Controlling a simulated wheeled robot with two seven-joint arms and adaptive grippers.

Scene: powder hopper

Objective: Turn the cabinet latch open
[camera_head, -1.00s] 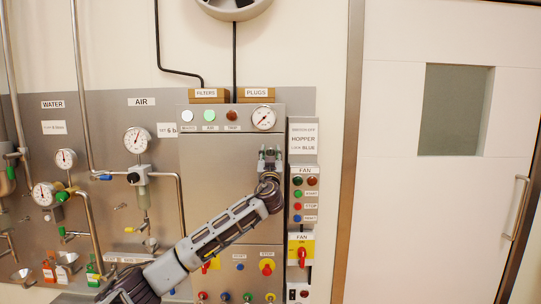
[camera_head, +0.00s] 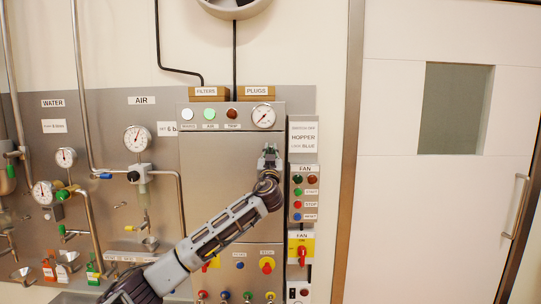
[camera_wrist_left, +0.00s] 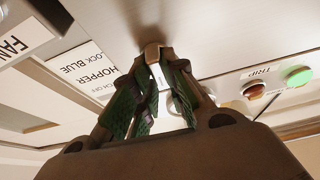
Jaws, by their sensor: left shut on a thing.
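The steel cabinet (camera_head: 220,165) stands in the middle of the head view, with a flat front door. My left gripper (camera_head: 269,150) is at the upper right edge of that door, pointing at it. In the left wrist view its green-padded fingers (camera_wrist_left: 156,66) come together at the tips around a small brownish latch (camera_wrist_left: 152,51) on the cabinet front. The gripper is shut on this latch. In the head view the gripper hides the latch. How far the latch is turned is hard to tell. My right gripper is not in view.
Above the door are indicator lights (camera_head: 209,115) and a gauge (camera_head: 263,116). A fan control box (camera_head: 304,196) is close on the right. Pipes and gauges line the left. A white door (camera_head: 430,210) is at the right.

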